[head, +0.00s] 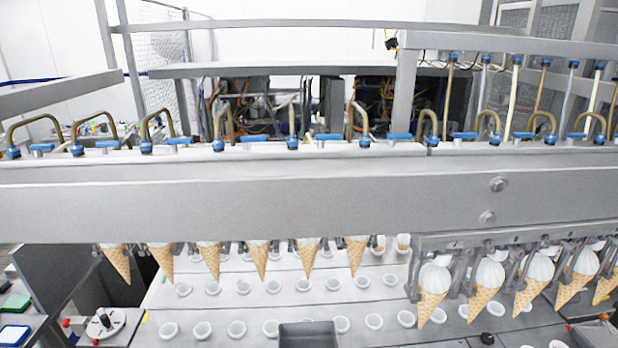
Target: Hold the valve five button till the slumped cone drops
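Neither of my grippers shows. Several cones lean, so I cannot tell which is the slumped one. Blue-handled valves (328,137) line the beam top. I cannot make out a button marked valve five.
White cups (202,330) sit in rows on the pale deck below the cones. A dark grey box-like part (308,335) stands at the bottom middle. A control with a black knob (104,322) and green and blue pads (14,333) are at the lower left.

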